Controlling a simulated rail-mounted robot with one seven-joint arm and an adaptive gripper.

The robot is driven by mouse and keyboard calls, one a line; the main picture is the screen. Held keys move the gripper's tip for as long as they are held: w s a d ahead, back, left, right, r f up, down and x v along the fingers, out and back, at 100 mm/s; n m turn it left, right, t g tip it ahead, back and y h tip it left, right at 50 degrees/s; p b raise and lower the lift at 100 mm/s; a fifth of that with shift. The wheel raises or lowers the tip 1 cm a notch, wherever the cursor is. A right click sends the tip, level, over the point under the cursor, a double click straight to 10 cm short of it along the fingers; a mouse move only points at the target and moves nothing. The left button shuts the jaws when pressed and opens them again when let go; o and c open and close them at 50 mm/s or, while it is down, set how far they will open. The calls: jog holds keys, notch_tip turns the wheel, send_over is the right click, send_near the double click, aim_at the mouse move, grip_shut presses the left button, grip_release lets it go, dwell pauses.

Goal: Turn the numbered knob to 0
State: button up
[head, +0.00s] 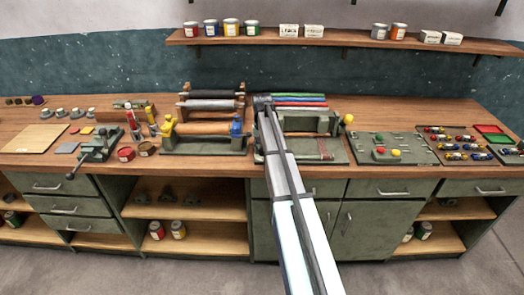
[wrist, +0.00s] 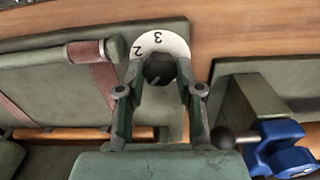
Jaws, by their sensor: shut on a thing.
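The numbered knob (wrist: 159,68) is dark and round, in front of a white dial (wrist: 174,42) in the wrist view. The figures 2 and 3 show on the dial, 3 at the top and 2 to its left; the rest of the dial is hidden. My gripper (wrist: 160,73) has one finger on each side of the knob and is shut on it. I cannot tell which number the knob points to. In the head view my gripper (head: 263,100) is over the workbench, and my arm hides the knob.
In the wrist view a green panel with a brown strap (wrist: 95,75) is at the left, and a blue clamp-like part (wrist: 280,145) is at the lower right. In the head view a roller press (head: 208,128) stands left of my arm and a green machine (head: 310,122) right.

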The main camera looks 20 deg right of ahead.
jog(key=n+b, duration=0.1)
jog(key=n, duration=0.3)
jog(key=shift+n, duration=0.3)
jog(key=shift+n+b, duration=0.5)
jog(key=shift+n, duration=1.2)
jog(key=o, duration=0.9)
jog(key=shift+c, duration=0.2)
jog(key=shift+r, duration=0.15)
notch_tip(320, 180, up, 12)
